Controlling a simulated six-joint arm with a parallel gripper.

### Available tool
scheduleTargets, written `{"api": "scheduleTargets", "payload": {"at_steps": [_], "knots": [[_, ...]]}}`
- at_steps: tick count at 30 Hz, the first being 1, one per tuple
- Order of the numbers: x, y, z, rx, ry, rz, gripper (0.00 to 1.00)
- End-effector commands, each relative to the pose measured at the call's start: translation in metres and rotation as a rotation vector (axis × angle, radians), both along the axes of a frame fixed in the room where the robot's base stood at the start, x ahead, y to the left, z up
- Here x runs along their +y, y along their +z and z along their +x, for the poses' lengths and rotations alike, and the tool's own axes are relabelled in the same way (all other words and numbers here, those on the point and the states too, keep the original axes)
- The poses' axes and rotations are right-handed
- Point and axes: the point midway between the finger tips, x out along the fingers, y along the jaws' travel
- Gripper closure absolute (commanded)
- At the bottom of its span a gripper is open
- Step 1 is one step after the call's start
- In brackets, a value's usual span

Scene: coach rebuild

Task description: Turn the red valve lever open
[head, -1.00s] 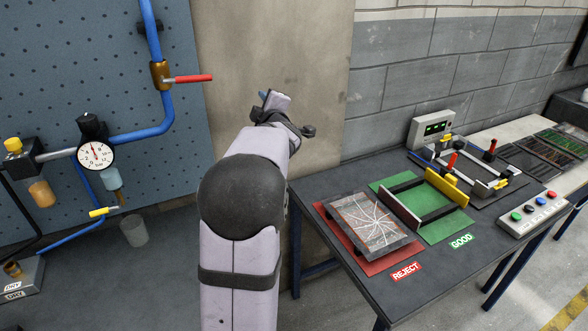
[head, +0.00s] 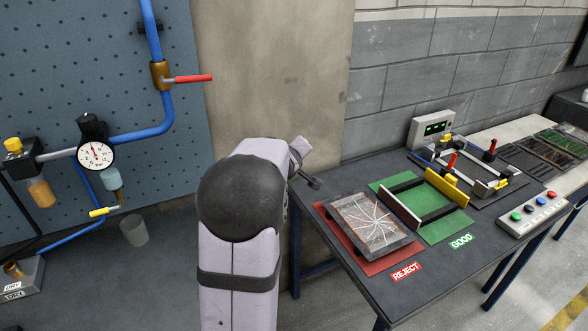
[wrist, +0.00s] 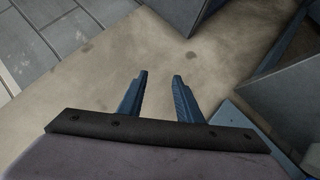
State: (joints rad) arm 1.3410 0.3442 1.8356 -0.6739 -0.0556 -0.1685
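The red valve lever (head: 193,78) sticks out to the right, roughly level, from a brass valve body (head: 161,75) on the vertical blue pipe (head: 152,32) at the upper left in the head view. The lever lies across the pipe's line. My gripper's fingers are hidden behind my arm in the head view; the wrist end shows right of the arm, below and right of the lever, well apart from it. In the wrist view my gripper (wrist: 162,76) has its two blue fingers apart with nothing between them. The lever is not in the wrist view.
A pegboard (head: 60,70) carries a pressure gauge (head: 96,154) and a yellow-handled small valve (head: 99,212). A dark table (head: 350,295) at right holds a red tray, a green tray (head: 455,225) and a button box (head: 535,213). The plain wall panel (head: 270,70) right of the lever is clear.

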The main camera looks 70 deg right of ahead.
Motion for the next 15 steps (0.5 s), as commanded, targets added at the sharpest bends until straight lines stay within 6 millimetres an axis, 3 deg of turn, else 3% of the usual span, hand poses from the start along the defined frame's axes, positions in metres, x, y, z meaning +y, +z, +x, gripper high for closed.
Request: {"api": "scheduleTargets", "payload": {"at_steps": [6, 15], "knots": [[0.01, -0.016, -0.01, -0.007, -0.051, 0.06, 0.68], [0.013, -0.022, -0.014, -0.008, -0.07, 0.084, 0.68]]}}
